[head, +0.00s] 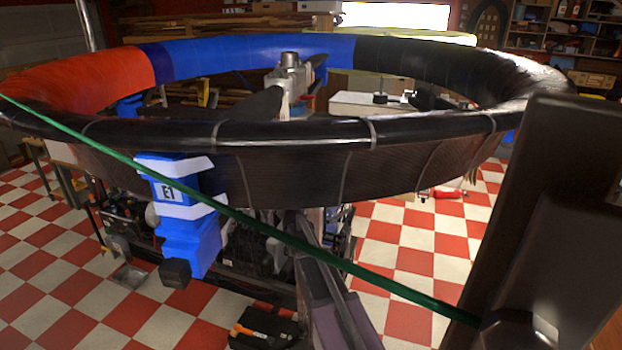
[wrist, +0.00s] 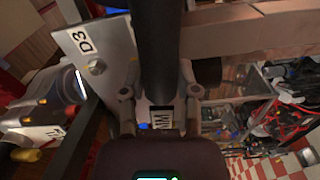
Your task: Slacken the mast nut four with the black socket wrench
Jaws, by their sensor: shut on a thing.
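In the wrist view my gripper (wrist: 158,100) is shut on a thick black shaft, which I take to be the black socket wrench (wrist: 155,45). The shaft runs from between the fingers to the top edge, so its far end is out of view. To its left is a grey metal plate marked D3 (wrist: 115,50), with a small round bolt or nut head (wrist: 97,67) on it. The wrench is apart from this head in the picture. I cannot tell which nut is mast nut four. My gripper and the wrench do not show in the head view.
The large duct ring (head: 290,133), black, blue and red, fills the head view. A blue bracket marked E1 (head: 170,192) hangs under its near side. A thin green line (head: 250,221) crosses in front. A grey beam (wrist: 240,30) lies right of the shaft. Checkered floor (head: 400,260) shows below.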

